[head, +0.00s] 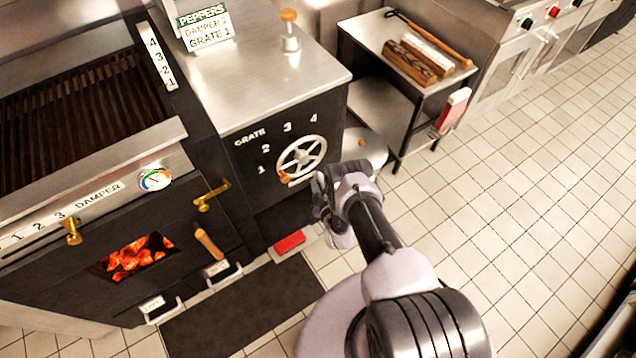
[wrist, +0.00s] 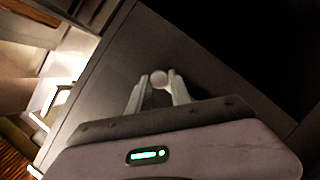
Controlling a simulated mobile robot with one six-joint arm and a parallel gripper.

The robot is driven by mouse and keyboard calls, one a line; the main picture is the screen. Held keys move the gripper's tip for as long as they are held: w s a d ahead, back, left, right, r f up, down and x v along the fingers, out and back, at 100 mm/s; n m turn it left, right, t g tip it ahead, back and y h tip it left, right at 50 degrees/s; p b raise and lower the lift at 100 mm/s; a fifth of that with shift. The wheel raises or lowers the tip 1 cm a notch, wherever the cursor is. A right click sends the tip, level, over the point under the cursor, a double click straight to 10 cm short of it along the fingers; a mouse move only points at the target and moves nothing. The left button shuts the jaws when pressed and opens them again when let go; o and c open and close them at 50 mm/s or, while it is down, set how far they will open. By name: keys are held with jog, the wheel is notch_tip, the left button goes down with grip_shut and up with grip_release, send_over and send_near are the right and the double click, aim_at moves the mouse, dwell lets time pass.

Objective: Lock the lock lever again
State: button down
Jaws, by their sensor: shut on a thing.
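My gripper (head: 318,190) is at the dark front panel, just right of and below the spoked grate wheel (head: 302,156). In the wrist view the two pale fingers (wrist: 160,85) are shut on a small round pale knob (wrist: 160,78), which I take for the end of the lock lever. The lever's shaft cannot be made out, and in the head view the gripper hides it. The wheel has a wooden handle (head: 285,177) at its lower left, close to the numeral 1 on the grate scale.
The grill's firebox (head: 135,258) glows at the left, with a brass door latch (head: 211,195) and a damper knob (head: 71,232). A red pedal (head: 290,242) is on the floor. A side cart (head: 385,55) bears split logs. Tiled floor at the right is clear.

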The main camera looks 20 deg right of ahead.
jog(key=shift+r, duration=0.1)
dwell(0.5)
jog(key=c, duration=1.2)
grip_release()
jog(key=p+v, duration=0.6)
jog(key=v, duration=1.1)
jog(key=shift+s+a, duration=0.1)
jog(key=shift+s, duration=0.2)
